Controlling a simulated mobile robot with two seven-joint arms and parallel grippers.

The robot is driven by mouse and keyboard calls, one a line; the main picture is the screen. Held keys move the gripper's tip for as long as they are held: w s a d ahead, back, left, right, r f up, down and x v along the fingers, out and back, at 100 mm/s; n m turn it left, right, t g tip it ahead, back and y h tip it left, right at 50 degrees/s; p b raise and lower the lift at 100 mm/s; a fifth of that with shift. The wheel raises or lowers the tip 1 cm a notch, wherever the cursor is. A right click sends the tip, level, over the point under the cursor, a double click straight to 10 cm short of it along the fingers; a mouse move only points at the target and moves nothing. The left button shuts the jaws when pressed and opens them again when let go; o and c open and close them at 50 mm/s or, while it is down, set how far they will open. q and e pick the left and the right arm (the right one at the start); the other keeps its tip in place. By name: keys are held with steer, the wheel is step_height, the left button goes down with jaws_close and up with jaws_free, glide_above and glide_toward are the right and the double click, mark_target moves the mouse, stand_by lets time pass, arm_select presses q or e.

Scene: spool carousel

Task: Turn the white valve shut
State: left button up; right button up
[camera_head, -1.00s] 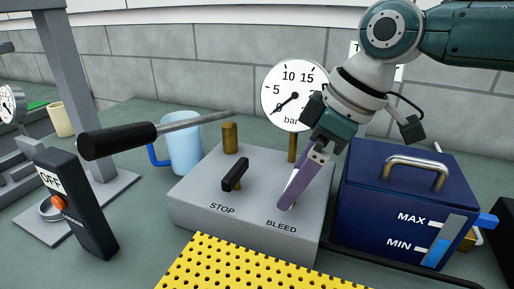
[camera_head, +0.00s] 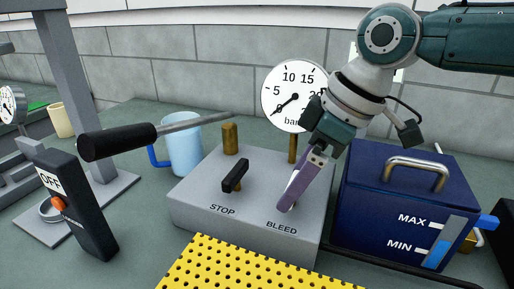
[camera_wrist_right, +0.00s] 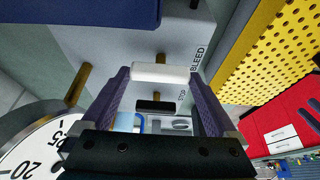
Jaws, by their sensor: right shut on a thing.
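The white valve (camera_wrist_right: 165,73) is a short white bar handle beside the word BLEED on a grey block (camera_head: 190,213). In the right wrist view it lies between the two purple fingers of my right gripper (camera_wrist_right: 165,78), which is shut on it. In the head view the right gripper (camera_head: 287,206) reaches down to the block from the upper right, and its fingers hide the white handle. A black valve handle (camera_head: 235,175) stands beside it above the word STOP; it also shows in the right wrist view (camera_wrist_right: 155,106). My left gripper is not in view.
A round gauge (camera_head: 290,85), its needle near 0, stands behind the block. A blue tank (camera_head: 385,215) is close on the right. A black-gripped lever (camera_head: 115,141) juts in from the left, near a light-blue mug (camera_head: 185,150). A yellow perforated sheet (camera_head: 240,270) lies in front.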

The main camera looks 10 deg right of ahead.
steer(key=shift+r+p, duration=0.15)
steer(key=shift+p, duration=0.25)
steer(key=m+p, duration=0.2)
steer(key=p, duration=0.1)
steer(key=m+t+h+p, duration=0.1)
steer(key=m+p, duration=0.1)
steer(key=m+h+p, duration=0.1)
steer(key=m+p, duration=0.1)
steer(key=p, duration=0.1)
steer(key=shift+s+a+r+p, duration=0.15)
steer(key=shift+a+p, duration=0.15)
steer(key=m+h+p, duration=0.1)
steer(key=m+p, duration=0.1)
steer(key=m, duration=0.1)
steer(key=shift+a+t, duration=0.1)
steer(key=shift+t, duration=0.3)
steer(key=shift+m+h+p, duration=0.3)
steer(key=shift+m, duration=0.7)
steer(key=m, duration=0.1)
steer(key=m+h, duration=0.1)
steer(key=shift+a+f+m, duration=0.1)
steer(key=shift+f+m, duration=0.15)
steer(key=shift+m, duration=0.15)
steer(key=m+h+b, duration=0.1)
steer(key=m, duration=0.1)
steer(key=shift+m, duration=0.4)
steer(key=shift+m+g+h, duration=0.3)
steer(key=shift+m, duration=0.3)
steer(key=shift+b, duration=0.3)
